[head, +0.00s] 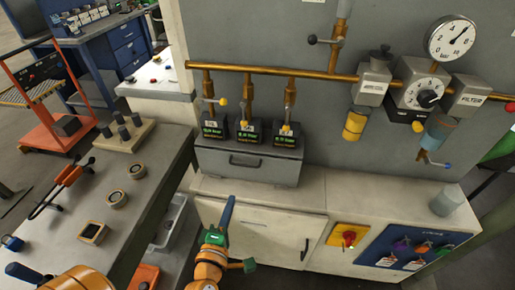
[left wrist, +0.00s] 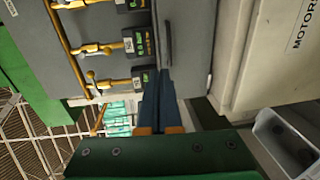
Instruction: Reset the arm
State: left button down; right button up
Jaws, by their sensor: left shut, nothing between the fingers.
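My left gripper (head: 230,205) is at the lower middle of the head view, in front of the cream cabinet. Its blue fingers lie together and hold nothing. In the left wrist view its shut fingers (left wrist: 157,82) reach toward the grey box with the long handle. I cannot tell the exact gap between the fingertips and the box. An orange part of my arm shows at the bottom left of the head view. My right gripper is out of view.
The grey drawer box (head: 250,160) stands on the cream cabinet (head: 255,222), below several black valve units and a brass pipe (head: 270,70). A gauge (head: 452,40) hangs at the right. A grey bench (head: 150,180) with small parts lies left, with a clear bin (head: 172,225) beside it.

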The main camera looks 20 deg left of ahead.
pick_arm(q)
jog(key=s+d+f+m+g+h, duration=0.2)
jog(key=s+d+f+m+g, duration=0.3)
jog(key=f, duration=0.6)
jog(key=s+d+f+m+g+h, duration=0.2)
jog(key=s+f+m+h, duration=0.1)
jog(key=f+m, duration=0.55)
jog(key=s+a+f+m+g, duration=0.2)
jog(key=s+f+m+g, duration=0.2)
jog(key=s+f, duration=0.3)
jog(key=s+a+f+m+g+y, duration=0.1)
jog(key=s+f+m+g, duration=0.3)
jog(key=s, duration=0.8)
notch_tip(320, 180, down, 3)
jog(key=shift+s+a+r+m+g, duration=0.1)
jog(key=shift+s+a+m+g, duration=0.25)
jog(key=shift+a+m, duration=0.45)
jog(key=shift+d, duration=0.1)
